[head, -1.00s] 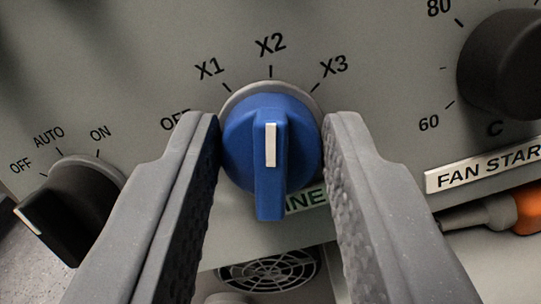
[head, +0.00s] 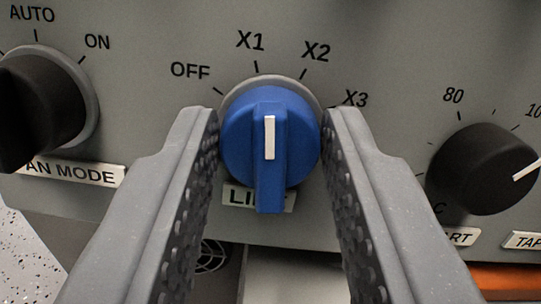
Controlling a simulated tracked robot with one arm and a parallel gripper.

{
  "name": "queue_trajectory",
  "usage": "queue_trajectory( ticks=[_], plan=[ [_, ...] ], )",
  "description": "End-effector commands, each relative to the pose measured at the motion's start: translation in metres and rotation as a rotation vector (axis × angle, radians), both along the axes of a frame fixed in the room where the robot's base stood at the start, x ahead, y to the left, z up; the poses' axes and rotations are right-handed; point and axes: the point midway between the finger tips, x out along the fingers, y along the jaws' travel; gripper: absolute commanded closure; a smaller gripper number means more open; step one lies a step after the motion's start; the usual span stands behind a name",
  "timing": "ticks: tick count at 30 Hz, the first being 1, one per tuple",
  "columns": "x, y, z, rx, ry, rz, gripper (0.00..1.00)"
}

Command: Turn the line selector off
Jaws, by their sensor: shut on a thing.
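The line selector is a blue knob (head: 270,150) with a white pointer line, in the middle of the head view. Its scale reads OFF, X1, X2 and X3 from left to right. The pointer stands between X1 and X2, closer to the X1 mark. My gripper (head: 270,125) is shut on the knob, one grey textured finger on each side. The X3 mark is partly covered by the right finger.
A black fan mode knob (head: 40,110) with AUTO and ON marks is at the left. Another black knob (head: 480,170) with a temperature scale is at the right. An orange thing (head: 510,280) shows at the lower right, below the grey panel (head: 400,50).

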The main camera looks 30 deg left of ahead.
Motion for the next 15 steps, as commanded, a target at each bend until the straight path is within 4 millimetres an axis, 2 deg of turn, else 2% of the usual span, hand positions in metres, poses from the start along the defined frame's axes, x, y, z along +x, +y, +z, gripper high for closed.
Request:
queue_trajectory(
  ticks=[15],
  plan=[
    [0.0036,-0.0037,0.0003,-0.412,-0.25,0.074,0.93]
  ],
)
